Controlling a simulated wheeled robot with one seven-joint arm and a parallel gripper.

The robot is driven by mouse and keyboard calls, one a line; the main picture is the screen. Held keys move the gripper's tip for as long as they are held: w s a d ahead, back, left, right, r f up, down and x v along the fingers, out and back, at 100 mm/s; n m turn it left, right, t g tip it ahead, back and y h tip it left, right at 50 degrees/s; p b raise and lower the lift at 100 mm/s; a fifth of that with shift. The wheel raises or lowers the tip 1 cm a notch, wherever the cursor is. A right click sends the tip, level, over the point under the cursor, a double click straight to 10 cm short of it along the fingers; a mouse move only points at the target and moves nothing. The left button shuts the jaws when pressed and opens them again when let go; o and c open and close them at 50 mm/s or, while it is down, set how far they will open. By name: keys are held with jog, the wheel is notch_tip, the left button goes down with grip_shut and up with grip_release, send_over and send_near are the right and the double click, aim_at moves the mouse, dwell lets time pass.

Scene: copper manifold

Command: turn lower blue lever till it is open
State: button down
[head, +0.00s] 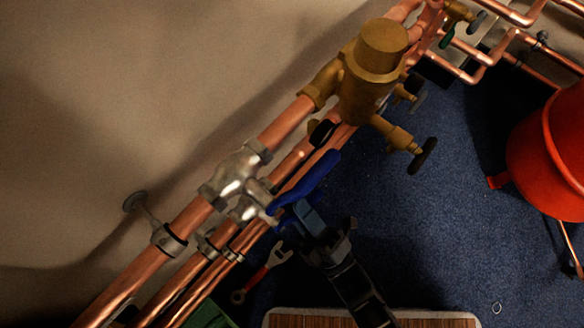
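A bright blue lever (310,180) sits on a silver valve (252,203) in the copper pipework, near the middle of the head view. The lever slants from the valve up and to the right, roughly along the pipes. A second silver valve body (236,174) is on the thicker pipe beside it; I see no separate lever on that one. My gripper (302,208) comes up from the bottom, with its tip just below the lever and close to it or touching. A dull blue part shows at its tip. Its finger gap is hidden.
A large brass fitting (375,72) and a black-handled tap (422,155) stand above right. A red vessel (550,150) is at the right. A red-handled wrench (262,274), a green box (208,316) and a wooden board (290,320) lie below.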

jog(key=shift+r+n+g+y+b, duration=0.25)
jog(key=shift+n+g+y, duration=0.4)
jog(key=shift+n, duration=0.55)
jog(key=shift+r+n+g+y+b, duration=0.25)
jog(key=shift+n+g+y, duration=0.35)
jog(key=shift+n, duration=0.6)
jog(key=c, duration=1.1)
grip_release()
jog(key=shift+v, duration=3.9)
